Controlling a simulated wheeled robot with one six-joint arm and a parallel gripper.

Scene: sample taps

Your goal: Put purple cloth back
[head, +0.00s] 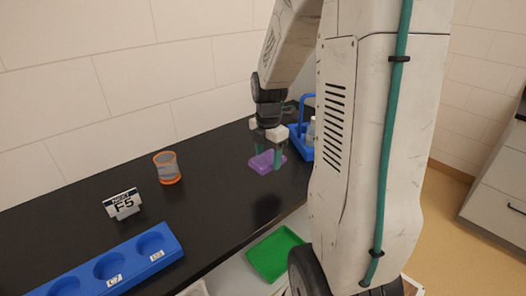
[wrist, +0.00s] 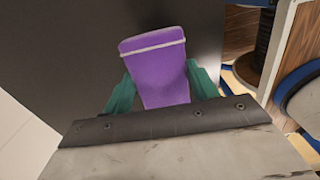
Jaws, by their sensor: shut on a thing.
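The purple cloth (head: 265,162) is a folded block with a pale band, seen clearly in the wrist view (wrist: 158,72). My gripper (head: 267,158) is shut on it, with one green finger on each side; the fingers also show in the wrist view (wrist: 160,88). The cloth is at or just above the black counter top. I cannot tell whether its underside touches the counter.
A blue caddy (head: 302,142) with a bottle (head: 311,130) stands right of the gripper. An orange-rimmed cup (head: 167,168), an F5 sign (head: 123,204) and a blue holder with round wells (head: 132,246) are to the left. A green tray (head: 274,253) lies below the counter's front edge. Counter (head: 215,205) between is clear.

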